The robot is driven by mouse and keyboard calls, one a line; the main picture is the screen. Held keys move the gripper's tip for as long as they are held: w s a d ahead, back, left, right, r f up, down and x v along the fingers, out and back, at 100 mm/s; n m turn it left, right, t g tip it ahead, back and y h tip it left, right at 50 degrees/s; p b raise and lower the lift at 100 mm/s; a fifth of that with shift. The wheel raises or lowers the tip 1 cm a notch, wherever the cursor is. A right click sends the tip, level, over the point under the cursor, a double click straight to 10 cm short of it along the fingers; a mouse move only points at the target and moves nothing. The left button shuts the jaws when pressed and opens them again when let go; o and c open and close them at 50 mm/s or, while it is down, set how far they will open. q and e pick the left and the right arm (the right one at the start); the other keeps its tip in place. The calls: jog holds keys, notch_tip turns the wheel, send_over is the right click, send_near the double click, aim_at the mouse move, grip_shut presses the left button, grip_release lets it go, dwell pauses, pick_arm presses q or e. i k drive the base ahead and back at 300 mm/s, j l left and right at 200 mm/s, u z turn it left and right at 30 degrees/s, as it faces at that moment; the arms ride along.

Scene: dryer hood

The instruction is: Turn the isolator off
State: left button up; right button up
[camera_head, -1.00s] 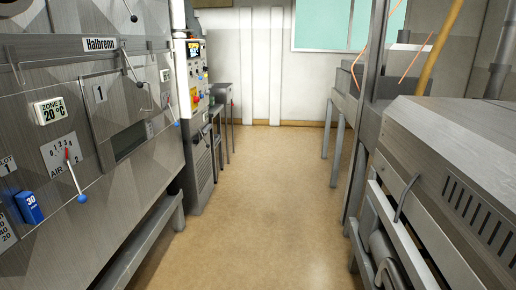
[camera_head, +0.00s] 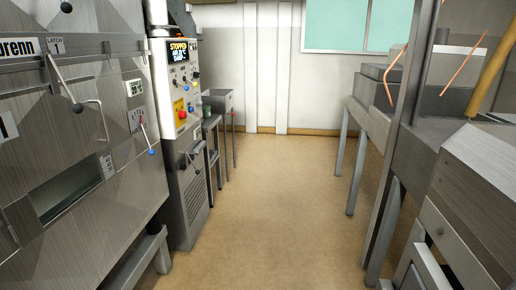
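The isolator appears to be the red knob on a yellow plate (camera_head: 181,112), on the front of the control cabinet (camera_head: 187,156) left of centre. It is too small to tell which way the knob is turned. Neither of my grippers is in view.
The steel dryer hood (camera_head: 90,170) with levers and a blue-ended handle (camera_head: 152,152) fills the left side. Steel machinery (camera_head: 470,190) and a post line the right. The tan floor aisle (camera_head: 260,210) between them is clear to the far wall.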

aim_at(182, 114)
jog(key=i, duration=1.45)
